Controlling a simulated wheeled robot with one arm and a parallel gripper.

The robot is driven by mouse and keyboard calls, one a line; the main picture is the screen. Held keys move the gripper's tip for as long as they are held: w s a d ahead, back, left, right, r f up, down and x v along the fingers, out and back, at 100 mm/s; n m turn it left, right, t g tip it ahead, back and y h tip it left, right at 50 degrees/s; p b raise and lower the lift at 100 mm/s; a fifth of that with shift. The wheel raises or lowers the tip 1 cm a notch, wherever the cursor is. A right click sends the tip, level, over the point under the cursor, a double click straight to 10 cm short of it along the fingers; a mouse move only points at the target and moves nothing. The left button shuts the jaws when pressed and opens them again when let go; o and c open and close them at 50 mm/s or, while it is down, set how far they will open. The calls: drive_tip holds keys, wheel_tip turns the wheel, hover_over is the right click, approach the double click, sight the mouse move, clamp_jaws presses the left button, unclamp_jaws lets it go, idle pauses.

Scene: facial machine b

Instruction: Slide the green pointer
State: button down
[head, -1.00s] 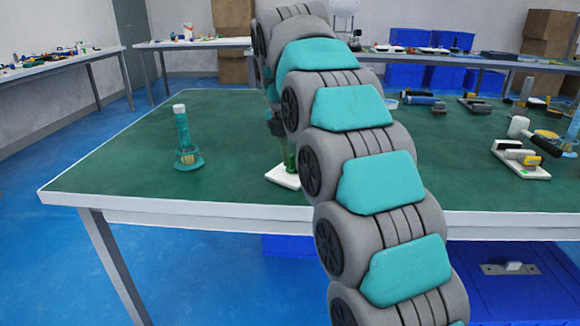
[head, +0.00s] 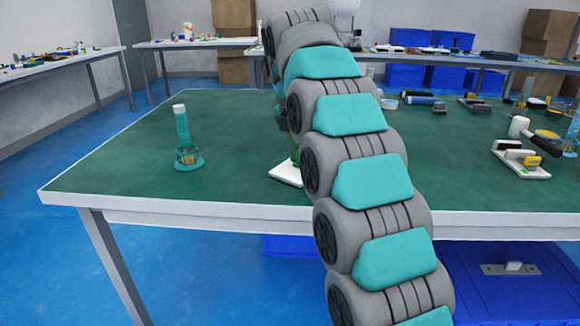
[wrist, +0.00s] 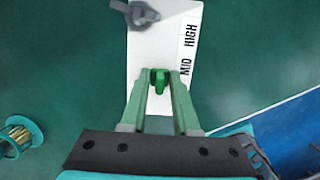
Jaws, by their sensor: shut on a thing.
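The green pointer (wrist: 159,84) shows in the wrist view on a white plate (wrist: 150,45) marked "MID" and "HIGH". My gripper (wrist: 159,76) is over the plate with its two green fingers on either side of the pointer, shut on it. The pointer sits beside the "MID" label. A grey fixture (wrist: 137,12) is at the far end of the plate. In the head view only a corner of the white plate (head: 285,175) shows; my arm hides the pointer and most of the gripper.
A teal bottle-like object (head: 182,128) stands on a round base at the table's left. Its base with yellowish sticks shows in the wrist view (wrist: 17,137). Other devices, including a white one (head: 520,170), are at the right. The green tabletop (head: 130,175) between is clear.

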drive_tip(key=shift+w+d, duration=0.4)
drive_tip(key=shift+w, duration=0.25)
drive_tip(key=c, duration=1.1)
unclamp_jaws()
